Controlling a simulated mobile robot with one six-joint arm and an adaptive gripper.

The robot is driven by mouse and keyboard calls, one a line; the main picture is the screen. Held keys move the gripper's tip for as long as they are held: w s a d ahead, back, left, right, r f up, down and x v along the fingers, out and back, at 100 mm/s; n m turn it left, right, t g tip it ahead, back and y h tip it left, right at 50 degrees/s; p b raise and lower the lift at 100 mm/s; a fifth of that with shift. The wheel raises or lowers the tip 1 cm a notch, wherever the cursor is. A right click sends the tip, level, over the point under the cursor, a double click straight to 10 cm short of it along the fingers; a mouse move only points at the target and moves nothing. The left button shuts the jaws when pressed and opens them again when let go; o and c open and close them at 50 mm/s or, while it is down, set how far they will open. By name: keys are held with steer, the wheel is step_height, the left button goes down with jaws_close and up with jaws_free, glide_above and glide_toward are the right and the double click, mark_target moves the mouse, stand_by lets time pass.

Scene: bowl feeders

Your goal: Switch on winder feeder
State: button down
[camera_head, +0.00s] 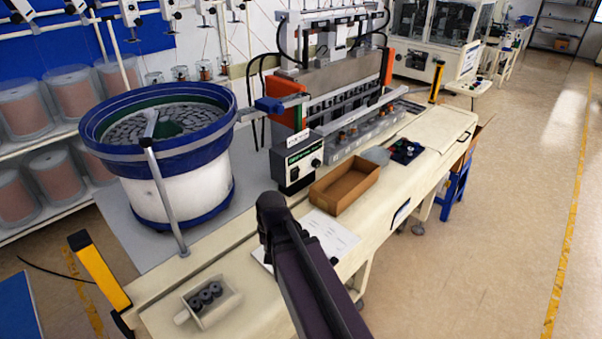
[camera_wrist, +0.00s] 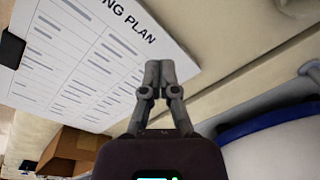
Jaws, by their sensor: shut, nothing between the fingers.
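A bowl feeder (camera_head: 165,150) with a blue rim and white body stands at the left of the bench, with dark parts in its bowl. A control box (camera_head: 303,162) with a green label and a knob stands to its right, in front of the winding machine (camera_head: 335,90). Which way its switch is set is too small to tell. My arm reaches up from the bottom of the head view, and the gripper itself is hidden there. In the wrist view my gripper (camera_wrist: 160,80) is shut and empty, over the printed plan sheet, apart from the control box.
A brown open box (camera_head: 344,187) sits right of the control box. The plan sheet (camera_head: 335,236) lies on the bench (camera_head: 245,292); it also shows in the wrist view (camera_wrist: 85,60). A small tray (camera_head: 230,300) of dark rings is at the front. A yellow post (camera_head: 98,268) stands at left.

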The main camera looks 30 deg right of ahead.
mark_target(296, 175)
steer(key=w+d+r+m+t+p, duration=0.3)
steer(key=w+d+r+m, duration=0.3)
steer(key=d+m, duration=0.6)
steer(key=w+d+r+m+t+y+p, duration=0.1)
steer(key=w+d+r+m+t+p, duration=0.2)
steer(key=w+d+r+m+p, duration=0.2)
steer(key=w+d+r+m, duration=0.1)
steer(key=w+d+m, duration=0.2)
steer(key=d+m, duration=0.4)
steer(key=shift+d+r+m+y+p, duration=0.25)
steer(key=shift+d+m+y+p, duration=0.1)
steer(key=shift+m, duration=1.55)
steer(key=w+a+f+b, duration=0.3)
steer(key=w+f+b, duration=0.3)
steer(key=w, duration=0.3)
steer(key=shift+a+f+b, duration=0.15)
steer(key=shift+f+b, duration=0.2)
steer(key=shift+b, duration=0.05)
